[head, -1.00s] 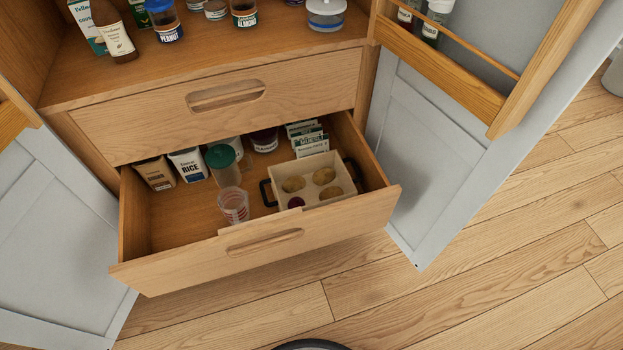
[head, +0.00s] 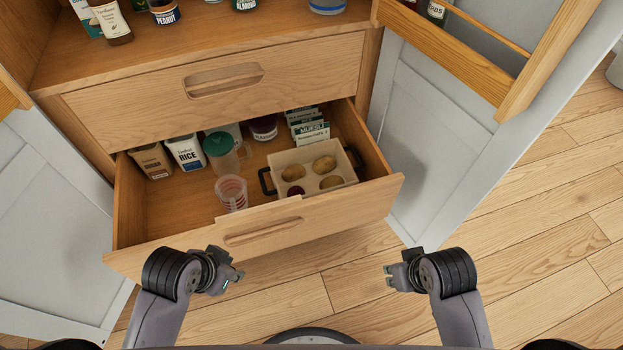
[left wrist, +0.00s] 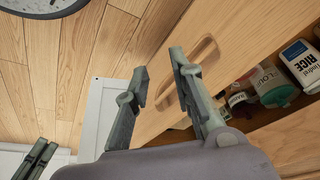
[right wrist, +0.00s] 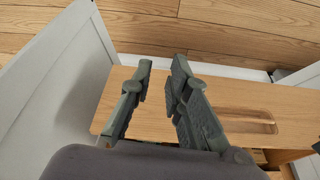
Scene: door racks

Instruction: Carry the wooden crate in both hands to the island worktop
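The wooden crate (head: 303,154) sits inside the open lower drawer, toward its right side. It holds several potatoes (head: 324,164) and a dark red round item partly hidden by the drawer front. Black handles stand at its left (head: 265,181) and right (head: 354,157) ends. My left gripper (head: 236,275) is in front of and below the drawer front, open and empty; its fingers are apart in the left wrist view (left wrist: 160,62). My right gripper (head: 389,276) is near the drawer's right front corner, open and empty in the right wrist view (right wrist: 162,62). The island worktop is not visible.
The drawer (head: 150,249) also holds a measuring cup (head: 231,193), a green-lidded jug (head: 220,152), a rice box (head: 186,153) and packets (head: 311,131) behind the crate. Cabinet doors stand open at left (head: 50,220) and right (head: 425,150). Floor is clear at right (head: 540,240).

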